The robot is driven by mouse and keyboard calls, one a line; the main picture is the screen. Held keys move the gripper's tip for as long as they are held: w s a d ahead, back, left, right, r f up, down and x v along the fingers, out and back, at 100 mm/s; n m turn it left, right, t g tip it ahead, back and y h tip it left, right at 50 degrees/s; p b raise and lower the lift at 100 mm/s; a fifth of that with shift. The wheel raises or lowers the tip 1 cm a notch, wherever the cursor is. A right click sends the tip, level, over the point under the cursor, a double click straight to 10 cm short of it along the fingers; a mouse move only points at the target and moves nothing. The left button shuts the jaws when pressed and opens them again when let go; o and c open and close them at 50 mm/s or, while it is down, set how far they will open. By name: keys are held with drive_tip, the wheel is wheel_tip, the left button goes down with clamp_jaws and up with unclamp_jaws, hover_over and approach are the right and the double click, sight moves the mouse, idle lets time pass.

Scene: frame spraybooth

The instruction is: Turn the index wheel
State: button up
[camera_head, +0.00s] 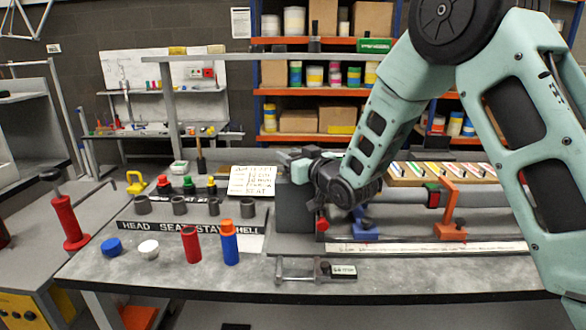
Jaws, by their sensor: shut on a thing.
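My gripper (299,160) is at the left end of the jig, over the dark grey head block (294,207). My wrist and forearm come in from the upper right and cover much of this spot. The gripper is shut on a part at the head block, taken to be the index wheel. The wheel itself is hidden behind my gripper and wrist, so its angle cannot be told. A grey tube (400,199) lies along the jig to the right, by a blue support (365,226) and an orange support (450,212).
On the bench's left stand a red cylinder (190,245), a blue-and-orange cylinder (229,243), a blue cap (112,247) and a white cap (148,249). A white card (251,181) stands close left of my gripper. A metal clamp (302,270) lies at the front. Shelves stand behind.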

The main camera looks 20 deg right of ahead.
drive_tip(key=shift+s+a+n+g+y+b, duration=0.1)
drive_tip(key=shift+n+g+y+b, duration=0.2)
drive_tip(key=shift+n+g+y, duration=0.55)
drive_tip(key=shift+a+n+g+y+b, duration=0.1)
drive_tip(key=shift+n+g+y+b, duration=0.2)
drive_tip(key=shift+n+y, duration=0.65)
drive_tip(key=shift+r+y, duration=0.1)
drive_tip(key=shift+y, duration=0.4)
drive_tip(key=o, duration=1)
wheel_tip(320, 180, up, 10)
drive_tip(key=shift+f, duration=0.1)
drive_tip(key=shift+c, duration=0.3)
